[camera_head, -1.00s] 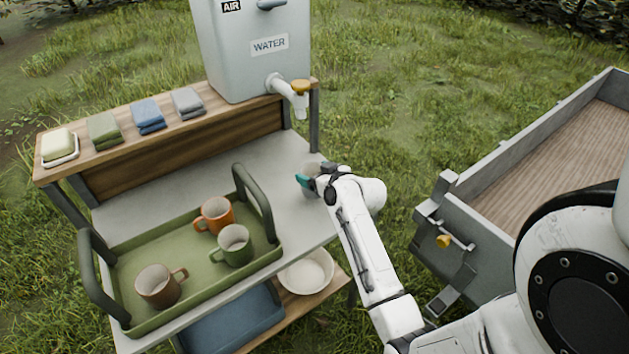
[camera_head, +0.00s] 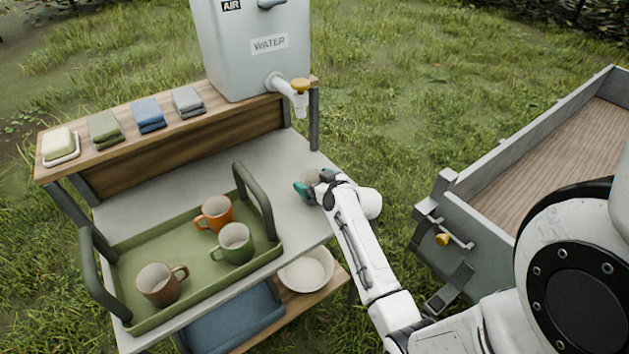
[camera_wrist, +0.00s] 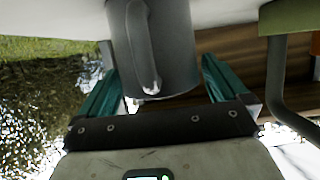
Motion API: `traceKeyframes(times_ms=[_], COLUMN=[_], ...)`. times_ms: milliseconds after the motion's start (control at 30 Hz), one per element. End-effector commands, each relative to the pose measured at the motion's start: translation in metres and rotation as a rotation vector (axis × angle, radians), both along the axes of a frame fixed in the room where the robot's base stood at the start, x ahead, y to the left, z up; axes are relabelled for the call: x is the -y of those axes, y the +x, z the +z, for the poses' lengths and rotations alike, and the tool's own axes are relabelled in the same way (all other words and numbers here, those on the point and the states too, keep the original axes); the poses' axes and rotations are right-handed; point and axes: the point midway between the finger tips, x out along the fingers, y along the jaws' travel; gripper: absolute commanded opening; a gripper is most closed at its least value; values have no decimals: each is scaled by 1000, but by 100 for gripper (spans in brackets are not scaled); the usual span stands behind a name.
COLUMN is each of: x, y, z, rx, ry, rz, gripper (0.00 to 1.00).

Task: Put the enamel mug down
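The enamel mug (camera_wrist: 178,45) looks grey in the wrist view, with its handle facing the camera, between the teal fingers of my gripper (camera_wrist: 157,75). The fingers appear closed against its sides. In the head view only a small pale part of the mug (camera_head: 311,177) shows; my gripper (camera_head: 313,188) hides the rest. It is over the right end of the grey worktop (camera_head: 275,165), low near the surface. I cannot tell whether the mug's base touches it.
A green tray (camera_head: 190,298) with orange, green and brown mugs stands to the left, its tall handle (camera_head: 254,200) nearest my gripper. The water tank (camera_head: 250,60) and tap (camera_head: 297,92) are behind. The worktop behind the tray is clear.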

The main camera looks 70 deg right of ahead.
Motion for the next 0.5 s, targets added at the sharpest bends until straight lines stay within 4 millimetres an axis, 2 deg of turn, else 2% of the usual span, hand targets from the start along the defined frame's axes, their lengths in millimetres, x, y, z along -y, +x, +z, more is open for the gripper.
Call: traceKeyframes(times_ms=[267, 500], x=[0, -18], y=[0, -29], z=[6, 15], rx=[0, 0], ry=[0, 0], rz=[0, -1], gripper=[100, 100])
